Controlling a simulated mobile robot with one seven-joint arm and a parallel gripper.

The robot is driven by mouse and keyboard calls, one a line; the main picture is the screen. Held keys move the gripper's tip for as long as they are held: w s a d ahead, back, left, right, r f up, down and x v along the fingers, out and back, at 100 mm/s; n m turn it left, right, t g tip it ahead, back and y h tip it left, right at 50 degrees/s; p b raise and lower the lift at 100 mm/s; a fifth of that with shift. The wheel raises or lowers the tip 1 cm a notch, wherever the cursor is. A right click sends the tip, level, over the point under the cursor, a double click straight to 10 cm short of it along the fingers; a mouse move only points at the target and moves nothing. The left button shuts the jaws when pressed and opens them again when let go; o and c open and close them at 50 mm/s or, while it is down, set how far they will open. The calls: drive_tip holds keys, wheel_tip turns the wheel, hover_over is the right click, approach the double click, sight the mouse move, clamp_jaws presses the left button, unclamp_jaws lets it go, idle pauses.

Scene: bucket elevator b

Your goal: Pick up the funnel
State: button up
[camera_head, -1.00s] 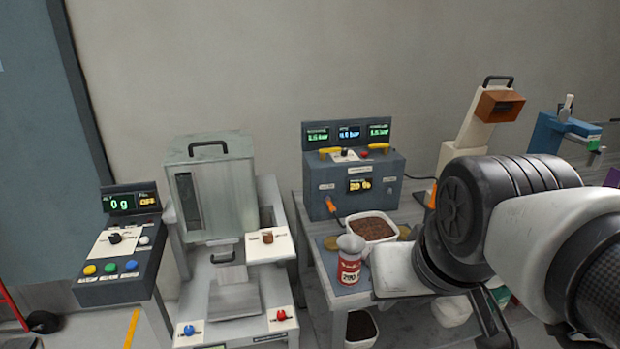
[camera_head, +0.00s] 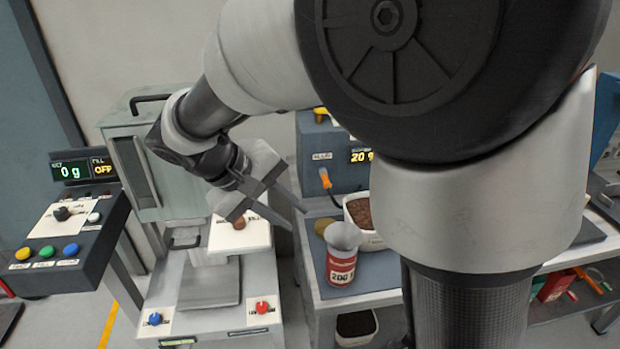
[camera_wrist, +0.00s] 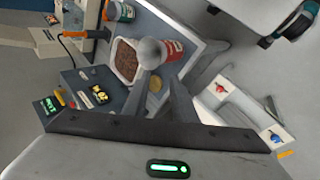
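The funnel (camera_head: 343,235) is pale grey. It sits on top of a red and white jar (camera_head: 341,267) labelled 200, on the blue-grey top of the right-hand table. My gripper (camera_head: 296,219) is open and empty, to the left of the funnel, its fingers pointing right towards it. In the wrist view the funnel (camera_wrist: 151,53) and jar (camera_wrist: 174,50) appear just beyond my open fingertips (camera_wrist: 158,77). I cannot tell the exact distance; no contact is visible. My arm covers much of the right of the head view.
A white tub of brown granules (camera_head: 362,213) stands right behind the jar.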

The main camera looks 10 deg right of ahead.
sight(328, 240)
drive_tip(key=x, duration=1.4)
drive_tip(key=shift+s+d+f+b, duration=0.1)
drive_tip(key=shift+d+b, duration=0.1)
drive_tip(key=shift+b, duration=0.2)
clamp_jaws()
